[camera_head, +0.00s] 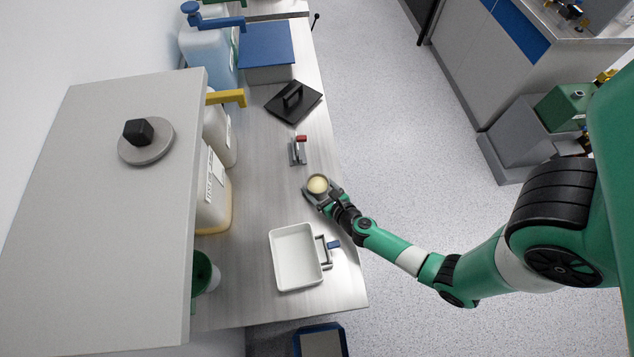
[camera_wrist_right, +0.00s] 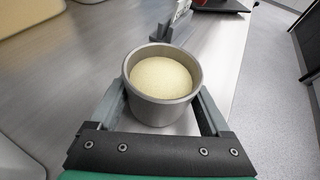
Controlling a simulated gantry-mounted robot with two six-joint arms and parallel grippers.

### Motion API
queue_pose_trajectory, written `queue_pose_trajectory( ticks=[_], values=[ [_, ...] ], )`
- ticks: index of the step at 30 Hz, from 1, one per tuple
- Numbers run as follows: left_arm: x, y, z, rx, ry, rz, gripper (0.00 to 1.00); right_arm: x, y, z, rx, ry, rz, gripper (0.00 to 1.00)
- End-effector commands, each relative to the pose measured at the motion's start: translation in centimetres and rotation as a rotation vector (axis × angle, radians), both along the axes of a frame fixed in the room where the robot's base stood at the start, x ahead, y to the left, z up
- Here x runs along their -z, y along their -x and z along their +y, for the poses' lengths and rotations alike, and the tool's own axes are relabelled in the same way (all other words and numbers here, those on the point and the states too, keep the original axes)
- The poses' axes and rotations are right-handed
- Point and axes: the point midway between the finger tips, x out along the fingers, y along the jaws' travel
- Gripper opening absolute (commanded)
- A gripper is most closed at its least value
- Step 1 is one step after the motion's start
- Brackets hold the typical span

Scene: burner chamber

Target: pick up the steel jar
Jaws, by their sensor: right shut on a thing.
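The steel jar (camera_head: 318,184) is a small round grey cup with pale yellow contents, near the right edge of the steel counter in the head view. It stands upright in the right wrist view (camera_wrist_right: 162,84), its open rim facing the camera. My right gripper (camera_head: 322,190) is shut on the jar, with one finger on each side of its wall, as the right wrist view (camera_wrist_right: 163,112) also shows. I cannot tell whether the jar's bottom touches the counter. My left gripper is not in view.
A white tray (camera_head: 277,270) with a blue-tipped clamp beside it lies nearer on the counter (camera_head: 262,190). A red-tipped clamp (camera_head: 299,150) and a black plate with a handle (camera_head: 280,103) lie beyond the jar. Large jugs (camera_head: 213,205) and a grey shelf (camera_head: 90,230) stand left.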

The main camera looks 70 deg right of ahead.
Motion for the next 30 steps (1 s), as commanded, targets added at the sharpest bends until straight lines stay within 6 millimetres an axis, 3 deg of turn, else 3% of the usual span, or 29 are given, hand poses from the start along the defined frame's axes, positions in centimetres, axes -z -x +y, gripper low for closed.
queue_pose_trajectory(
  ticks=[14, 30],
  values=[
    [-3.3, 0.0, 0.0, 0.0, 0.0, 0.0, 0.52, -3.7, 0.0, 0.0, 0.0, 0.001, -0.001, 0.02],
    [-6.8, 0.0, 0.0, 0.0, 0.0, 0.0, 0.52, -9.3, 4.1, 2.9, -0.002, 0.001, -0.001, 0.02]
  ],
)
